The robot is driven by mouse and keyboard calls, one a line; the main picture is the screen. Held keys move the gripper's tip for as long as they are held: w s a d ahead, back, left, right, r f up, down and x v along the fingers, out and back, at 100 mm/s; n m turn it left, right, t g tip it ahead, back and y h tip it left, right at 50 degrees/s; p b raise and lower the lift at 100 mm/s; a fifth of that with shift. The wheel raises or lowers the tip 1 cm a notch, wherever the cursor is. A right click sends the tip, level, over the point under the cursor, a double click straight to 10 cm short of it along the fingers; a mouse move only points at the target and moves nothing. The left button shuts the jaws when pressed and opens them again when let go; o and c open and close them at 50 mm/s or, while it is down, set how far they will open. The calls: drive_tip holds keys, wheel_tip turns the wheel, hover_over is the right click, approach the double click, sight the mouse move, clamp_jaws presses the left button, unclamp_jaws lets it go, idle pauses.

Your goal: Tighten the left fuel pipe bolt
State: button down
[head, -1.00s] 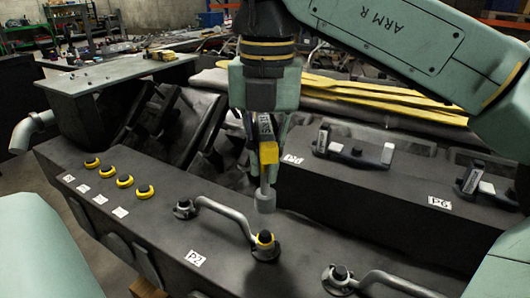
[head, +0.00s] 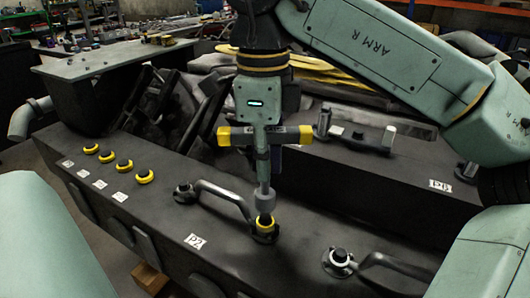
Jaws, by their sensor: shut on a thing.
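My gripper (head: 263,137) is shut on a T-handled socket wrench (head: 263,175), held upright. The wrench's crossbar lies left to right, with yellow ends sticking out on both sides of the gripper. Its grey socket (head: 265,201) is directly over the yellow-ringed bolt (head: 265,224) at the right end of the grey fuel pipe (head: 225,193) by the P2 label. The socket meets the bolt's dark head; I cannot tell how deeply it is seated. The pipe's left end has a dark bolt (head: 184,190) without a yellow ring.
Several yellow-ringed bolts (head: 123,166) stand in a row at left on the dark engine block (head: 150,205). A raised block (head: 365,175) with a clamp-like part (head: 358,136) stands behind.

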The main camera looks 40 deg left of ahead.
drive_tip(key=shift+f, duration=0.9)
drive_tip(key=shift+w, duration=0.1)
